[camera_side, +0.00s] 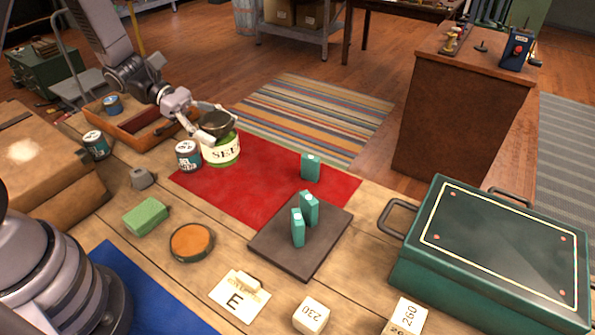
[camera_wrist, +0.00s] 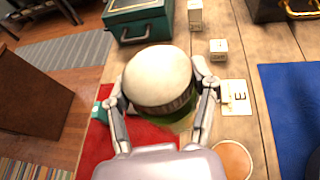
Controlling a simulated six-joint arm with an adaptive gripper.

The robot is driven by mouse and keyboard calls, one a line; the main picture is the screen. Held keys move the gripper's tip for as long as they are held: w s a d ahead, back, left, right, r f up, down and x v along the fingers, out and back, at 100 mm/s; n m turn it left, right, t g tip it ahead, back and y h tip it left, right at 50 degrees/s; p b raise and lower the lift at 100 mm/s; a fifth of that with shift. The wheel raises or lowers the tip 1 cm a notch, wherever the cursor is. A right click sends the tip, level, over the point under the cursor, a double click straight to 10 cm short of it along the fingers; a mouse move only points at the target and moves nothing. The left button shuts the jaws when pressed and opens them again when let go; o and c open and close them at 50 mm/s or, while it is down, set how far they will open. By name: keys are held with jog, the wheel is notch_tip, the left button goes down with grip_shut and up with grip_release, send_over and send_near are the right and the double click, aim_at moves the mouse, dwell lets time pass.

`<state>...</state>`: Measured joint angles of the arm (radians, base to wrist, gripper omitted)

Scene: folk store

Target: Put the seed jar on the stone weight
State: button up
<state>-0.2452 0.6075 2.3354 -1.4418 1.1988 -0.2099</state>
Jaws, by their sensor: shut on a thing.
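The seed jar (camera_side: 222,153) is a cream and green jar with part of its lettering showing, at the far left corner of the red cloth. My gripper (camera_side: 215,128) is shut around its upper part from above. In the wrist view my gripper (camera_wrist: 160,100) has a finger on each side of the jar's pale round top (camera_wrist: 158,75) and dark ribbed rim. The jar looks upright. I cannot tell whether its base touches the cloth. A small grey block with a knob (camera_side: 142,178) on the table at left may be the stone weight; I cannot be sure.
A labelled can (camera_side: 188,155) stands close left of the jar. A wooden tray (camera_side: 150,137) lies behind. A green sponge (camera_side: 146,215) and round orange disc (camera_side: 192,242) are nearer. Teal blocks (camera_side: 298,228) stand on a dark slab (camera_side: 272,243). A green case (camera_side: 490,255) is at right.

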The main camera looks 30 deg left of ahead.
jog(key=s+a+f+m+g+y, duration=0.3)
jog(key=s+a+m+g+y, duration=0.4)
jog(key=m, duration=0.3)
jog(key=s+a+f+m+g+y, duration=0.4)
jog(key=s+a+m+g+y, duration=0.15)
jog(key=s+m+g, duration=0.4)
jog(key=m+t+y, duration=1.2)
jog(key=m+y, duration=0.2)
jog(key=m, duration=0.3)
send_over(138, 171)
notch_tip(138, 171, down, 8)
jog(key=shift+f, duration=0.55)
jog(key=shift+f, duration=0.1)
